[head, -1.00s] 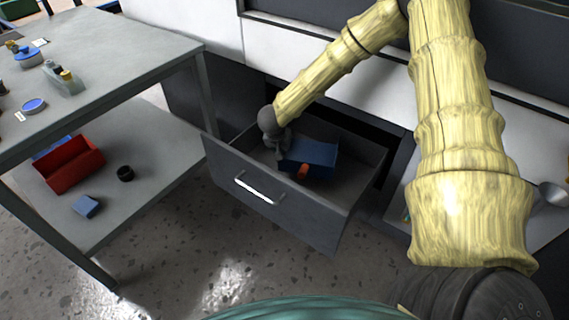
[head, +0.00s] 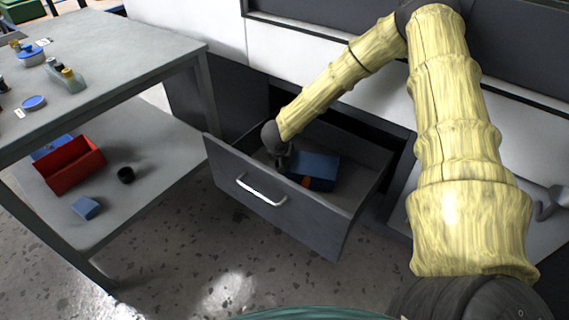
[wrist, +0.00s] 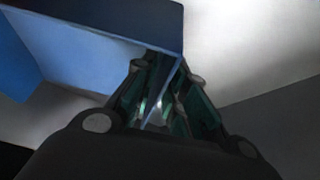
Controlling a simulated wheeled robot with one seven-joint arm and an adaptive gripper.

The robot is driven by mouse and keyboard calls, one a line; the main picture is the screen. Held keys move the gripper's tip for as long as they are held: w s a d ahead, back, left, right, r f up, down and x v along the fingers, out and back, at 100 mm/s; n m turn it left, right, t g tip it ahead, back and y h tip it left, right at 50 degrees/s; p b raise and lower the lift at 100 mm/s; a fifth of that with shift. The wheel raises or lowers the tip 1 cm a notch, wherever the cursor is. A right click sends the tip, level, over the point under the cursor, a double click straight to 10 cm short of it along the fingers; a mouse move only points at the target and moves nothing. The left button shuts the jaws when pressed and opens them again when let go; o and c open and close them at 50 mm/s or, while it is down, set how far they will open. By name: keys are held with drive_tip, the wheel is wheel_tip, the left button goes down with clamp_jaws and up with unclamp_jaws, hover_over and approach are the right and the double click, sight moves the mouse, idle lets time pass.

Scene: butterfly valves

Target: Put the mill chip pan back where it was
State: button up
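A blue open-topped pan, which I take to be the mill chip pan (head: 318,165), is inside an open grey drawer (head: 300,222) with a silver handle. The pan lies low in the drawer, right of my gripper (head: 283,163). In the wrist view, the blue pan (wrist: 95,25) fills the upper left, and its thin wall runs down between the fingers of my gripper (wrist: 160,105). The fingers are close on that wall. Whether the pan rests on the drawer floor is hidden. An orange piece (head: 322,184) shows at the pan's near side.
A grey two-level table (head: 130,50) stands at the left. The drawer's walls surround the pan. Floor in front of the drawer is clear.

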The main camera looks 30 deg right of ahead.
drive_tip(key=shift+o, duration=0.3)
drive_tip(key=shift+r, duration=0.1)
drive_tip(key=p+v, duration=0.4)
drive_tip(key=v, duration=0.8)
drive_tip(key=shift+p, duration=0.35)
idle(0.6)
